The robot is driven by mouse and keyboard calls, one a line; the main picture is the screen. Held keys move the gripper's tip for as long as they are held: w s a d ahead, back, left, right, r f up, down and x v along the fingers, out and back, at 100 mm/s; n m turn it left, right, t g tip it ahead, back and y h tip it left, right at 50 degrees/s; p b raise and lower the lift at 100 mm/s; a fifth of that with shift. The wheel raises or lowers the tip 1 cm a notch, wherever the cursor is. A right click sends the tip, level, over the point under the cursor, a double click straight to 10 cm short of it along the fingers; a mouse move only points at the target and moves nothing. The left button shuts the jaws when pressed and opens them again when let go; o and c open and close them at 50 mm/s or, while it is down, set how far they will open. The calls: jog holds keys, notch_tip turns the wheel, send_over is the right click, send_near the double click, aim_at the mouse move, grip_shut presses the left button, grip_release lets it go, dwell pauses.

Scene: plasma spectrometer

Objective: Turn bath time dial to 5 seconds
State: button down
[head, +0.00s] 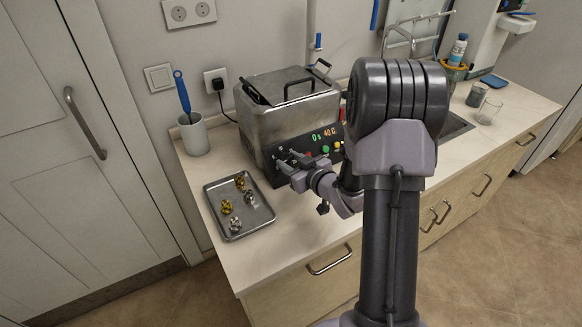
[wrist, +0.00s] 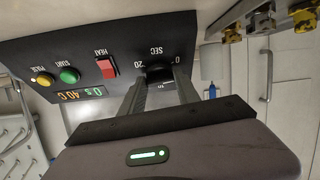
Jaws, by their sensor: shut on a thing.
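The bath's control panel (head: 318,150) faces me in the head view, and its display (head: 323,134) appears to read 0 s and 40 C. In the wrist view the panel (wrist: 95,45) appears upside down. The dark time dial (wrist: 156,71), beside the SEC, 0 and 20 labels, sits between my fingers. My gripper (wrist: 160,80) is shut on this dial, one finger on each side. In the head view my gripper (head: 286,162) is at the panel's left part and hides the dial. The dial's pointer cannot be made out.
The metal bath (head: 285,105) stands on the counter. A tray (head: 238,230) with several small brass and silver parts lies in front, left of my gripper. A white cup (head: 194,136) with a blue-handled tool is behind it. Green, yellow and red controls sit beside the dial on the panel.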

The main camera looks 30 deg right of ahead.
jog(key=m+b, duration=0.1)
jog(key=m+h+b, duration=0.1)
jog(key=m+b, duration=0.1)
jog(key=m, duration=0.1)
jog(key=shift+a+f, duration=0.1)
jog(key=shift+f, duration=0.15)
jog(key=shift+a+r+m+h+b, duration=0.1)
jog(key=shift+m+h+b, duration=0.4)
jog(key=shift+m+b, duration=0.4)
jog(key=shift+r+m+h+b, duration=0.1)
jog(key=shift+m+h+b, duration=0.45)
jog(key=shift+m, duration=0.65)
jog(key=shift+g, duration=0.3)
jog(key=c, duration=0.9)
grip_release()
jog(key=shift+r, duration=0.1)
